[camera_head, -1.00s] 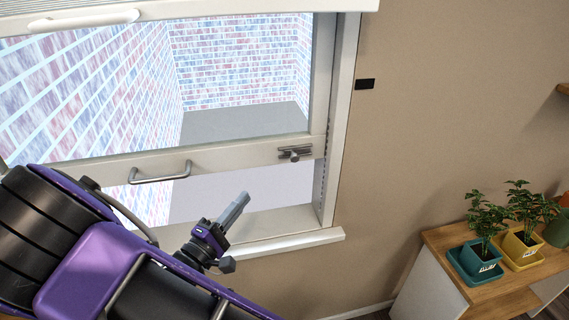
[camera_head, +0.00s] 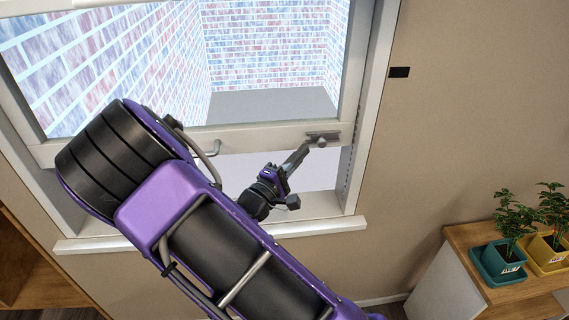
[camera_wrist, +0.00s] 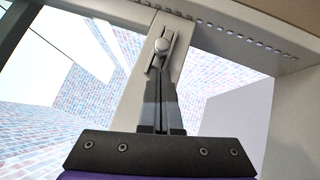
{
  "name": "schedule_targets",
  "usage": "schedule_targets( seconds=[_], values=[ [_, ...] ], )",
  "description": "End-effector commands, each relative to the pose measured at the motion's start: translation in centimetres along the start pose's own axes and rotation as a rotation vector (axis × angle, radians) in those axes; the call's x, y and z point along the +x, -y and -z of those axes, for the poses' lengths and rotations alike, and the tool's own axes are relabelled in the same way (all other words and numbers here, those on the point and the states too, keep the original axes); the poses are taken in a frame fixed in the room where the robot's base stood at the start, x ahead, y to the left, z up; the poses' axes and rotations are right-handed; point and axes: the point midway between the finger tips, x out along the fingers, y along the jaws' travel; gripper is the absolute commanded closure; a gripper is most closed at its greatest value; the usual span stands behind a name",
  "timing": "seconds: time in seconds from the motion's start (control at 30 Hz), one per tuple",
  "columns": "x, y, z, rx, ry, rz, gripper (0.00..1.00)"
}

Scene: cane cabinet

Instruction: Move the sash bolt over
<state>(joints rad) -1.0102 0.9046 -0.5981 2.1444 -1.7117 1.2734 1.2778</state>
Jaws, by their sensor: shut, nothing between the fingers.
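The sash bolt (camera_head: 322,139) is a small grey metal bolt with a round knob, mounted near the right end of the window's white lower sash rail (camera_head: 270,136). My gripper (camera_head: 304,150) is shut and empty, its tips just left of and slightly below the bolt's knob. In the wrist view the bolt (camera_wrist: 161,47) lies straight beyond the closed fingertips (camera_wrist: 160,72). The tips look very near the bolt's plate; I cannot tell whether they touch it.
The window frame's right jamb (camera_head: 366,110) and the sill (camera_head: 345,225) are close by. Potted plants (camera_head: 510,250) stand on a wooden cabinet at lower right.

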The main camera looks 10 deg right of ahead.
Motion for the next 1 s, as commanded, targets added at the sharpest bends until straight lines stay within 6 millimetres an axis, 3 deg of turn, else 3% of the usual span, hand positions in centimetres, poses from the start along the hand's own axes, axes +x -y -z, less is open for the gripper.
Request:
schedule_targets(
  seconds=[0.2,0.57,0.83,1.0],
  values=[
    [1.1,0.0,-1.2,0.001,0.001,0.001,1.00],
    [1.2,0.0,-1.3,0.001,0.000,0.000,1.00],
    [3.5,0.9,-3.6,-0.001,0.004,0.000,1.00],
    [3.7,0.9,-3.8,0.001,0.002,0.000,1.00]
  ],
)
